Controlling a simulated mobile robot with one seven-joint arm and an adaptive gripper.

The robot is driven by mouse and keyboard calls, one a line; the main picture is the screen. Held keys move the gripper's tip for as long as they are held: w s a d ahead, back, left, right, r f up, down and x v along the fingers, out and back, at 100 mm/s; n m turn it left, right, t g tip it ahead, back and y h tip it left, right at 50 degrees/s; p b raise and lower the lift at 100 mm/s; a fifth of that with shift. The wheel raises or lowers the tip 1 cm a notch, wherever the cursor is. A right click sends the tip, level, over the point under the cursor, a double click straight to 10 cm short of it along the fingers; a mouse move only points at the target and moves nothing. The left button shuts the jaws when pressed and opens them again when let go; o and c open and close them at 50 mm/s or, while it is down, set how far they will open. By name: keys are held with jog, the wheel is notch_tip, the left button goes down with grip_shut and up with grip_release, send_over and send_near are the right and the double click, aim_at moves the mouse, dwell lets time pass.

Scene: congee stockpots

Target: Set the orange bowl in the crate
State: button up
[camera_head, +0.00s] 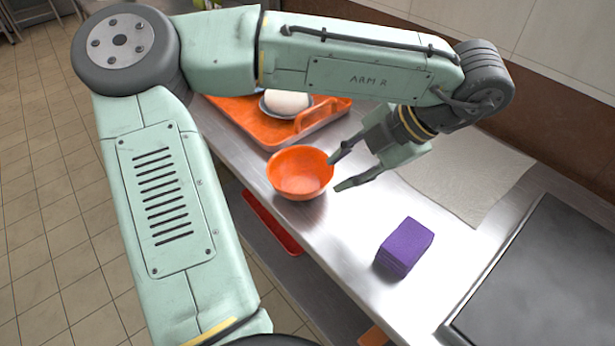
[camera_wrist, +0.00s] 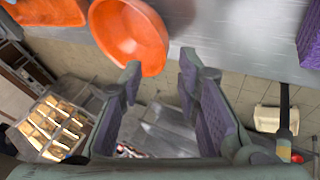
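The orange bowl (camera_head: 300,176) stands upright and looks empty on the steel counter. In the wrist view it (camera_wrist: 125,38) is at the top, left of centre. My gripper (camera_head: 343,168) is open and empty, with its fingertips just right of the bowl in the head view. In the wrist view the fingers (camera_wrist: 160,66) are spread apart, with the bowl beyond them to the left, not between them. I cannot clearly make out a crate; a divided box with yellowish contents (camera_wrist: 54,127) shows low at left in the wrist view.
An orange tray (camera_head: 262,131) with a handle holds a dish with a white round item (camera_head: 286,102), behind the bowl. A purple box (camera_head: 405,247) stands nearer. A pale cloth (camera_head: 470,175) and a dark flat panel (camera_head: 550,285) lie right. A red item (camera_head: 272,222) is below the counter edge.

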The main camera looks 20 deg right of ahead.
aim_at(317, 190)
jog(key=x, duration=0.8)
jog(key=shift+a+f+p, duration=0.3)
jog(key=shift+f, duration=0.05)
jog(key=shift+s, duration=0.1)
jog(key=shift+c, duration=0.4)
grip_shut()
